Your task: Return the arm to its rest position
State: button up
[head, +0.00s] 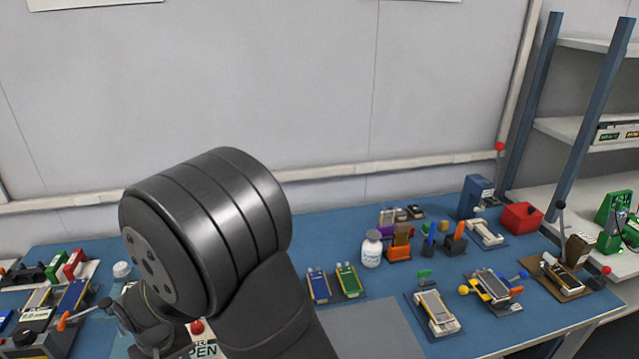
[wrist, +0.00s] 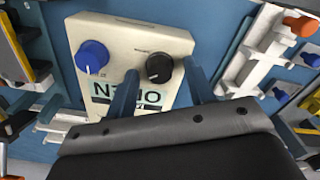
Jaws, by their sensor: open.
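My arm fills the lower left of the head view as large dark grey links, raised over the blue bench (head: 450,205). My gripper is hard to make out there, behind the links. In the wrist view my gripper (wrist: 163,78) shows as two blue fingers standing apart, with nothing seen between them but the device behind. That device is a cream box (wrist: 120,35) with a blue knob (wrist: 92,56), a black knob (wrist: 159,67) and a partly covered label. I cannot tell whether the fingers touch it.
Fixtures with cells (head: 436,312) stand along the right of the bench. A white bottle (head: 371,248), a blue cell holder (head: 318,285) and a green one (head: 348,280) stand right of my arm. More fixtures crowd the left. Shelves (head: 580,125) rise at right; the air before the wall is clear.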

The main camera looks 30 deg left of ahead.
jog(key=n, duration=0.4)
jog(key=shift+r, duration=2.45)
jog(key=o, duration=1.1)
jog(key=w+r+n+g+h, duration=0.15)
jog(key=w+r+n, duration=0.25)
jog(key=w+r, duration=0.75)
jog(key=w+r+n+g+h, duration=0.15)
jog(key=w+r+n, duration=0.35)
jog(key=w, duration=1.3)
jog(key=x, duration=1)
jog(key=shift+w+a+f, duration=0.1)
jog(key=shift+w, duration=0.05)
jog(key=v, duration=1)
